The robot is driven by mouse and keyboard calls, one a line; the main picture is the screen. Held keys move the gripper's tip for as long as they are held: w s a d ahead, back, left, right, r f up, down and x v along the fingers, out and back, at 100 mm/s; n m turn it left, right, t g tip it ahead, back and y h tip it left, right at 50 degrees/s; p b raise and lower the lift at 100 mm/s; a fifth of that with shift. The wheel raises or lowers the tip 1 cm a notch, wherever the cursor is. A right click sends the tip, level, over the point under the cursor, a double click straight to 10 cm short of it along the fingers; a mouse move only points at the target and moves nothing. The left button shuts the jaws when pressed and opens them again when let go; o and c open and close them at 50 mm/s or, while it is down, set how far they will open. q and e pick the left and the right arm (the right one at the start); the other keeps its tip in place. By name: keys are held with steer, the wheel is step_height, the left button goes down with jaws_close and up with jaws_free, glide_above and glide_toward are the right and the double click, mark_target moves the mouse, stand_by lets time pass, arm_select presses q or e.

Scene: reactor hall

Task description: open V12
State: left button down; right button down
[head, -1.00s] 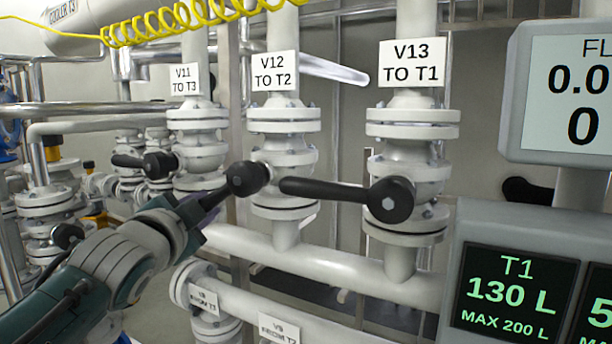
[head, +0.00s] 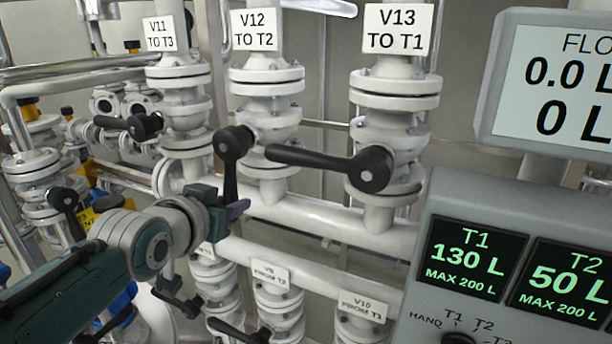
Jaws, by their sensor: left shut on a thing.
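Valve V12 (head: 268,95) is a white flanged valve under the sign "V12 TO T2" (head: 254,30). Its black lever (head: 231,175) points down from its round hub, roughly along the vertical pipe. My left gripper (head: 232,208) comes in from the lower left and is shut on the lower end of that lever. The fingers partly hide the lever's tip. My right gripper is out of view.
V13's black lever (head: 310,157) reaches left, close beside V12's hub. V11's lever (head: 115,123) also points left. Lower valves and pipes (head: 275,295) stand below my left gripper. A console (head: 470,210) reading T1 130 L fills the right.

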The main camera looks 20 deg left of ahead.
arm_select(q)
steer(key=shift+d+n+h+p, duration=0.35)
steer(key=shift+d+n+h, duration=0.05)
steer(key=shift+d, duration=0.5)
steer(key=c, duration=0.7)
jaws_free()
steer(key=shift+a, duration=0.1)
steer(key=p+v, duration=0.1)
steer(key=v, duration=0.9)
